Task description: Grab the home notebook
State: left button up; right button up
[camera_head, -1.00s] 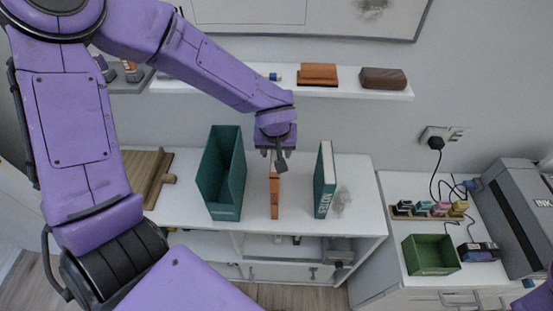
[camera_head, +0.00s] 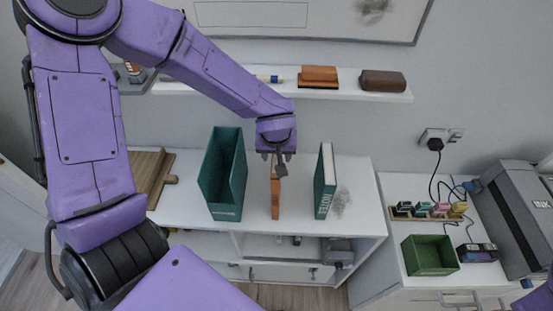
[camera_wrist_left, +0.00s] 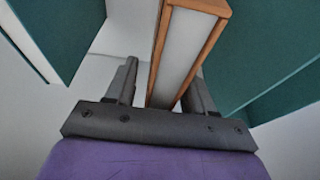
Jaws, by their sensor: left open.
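An orange-brown notebook (camera_head: 275,197) stands upright on the white desk, between a teal open-topped file box and a teal book. I cannot read a label on it. In the left wrist view, its orange cover edges and pale pages (camera_wrist_left: 185,45) run between the fingers. My left gripper (camera_head: 278,168) is above and at the back part of the notebook, pointing down. Its fingers (camera_wrist_left: 162,85) are open, one on each side of the notebook, with a gap visible at least on the left. My right gripper is out of view.
The teal file box (camera_head: 228,212) stands close on the left, the teal book (camera_head: 325,182) on the right. Behind is a wall shelf (camera_head: 225,88) with an orange case (camera_head: 319,75) and a brown case (camera_head: 383,80). A green bin (camera_head: 430,256) and a printer (camera_head: 515,215) are at right.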

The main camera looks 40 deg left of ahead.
pick_arm(q)
grip_shut()
dwell(1.4)
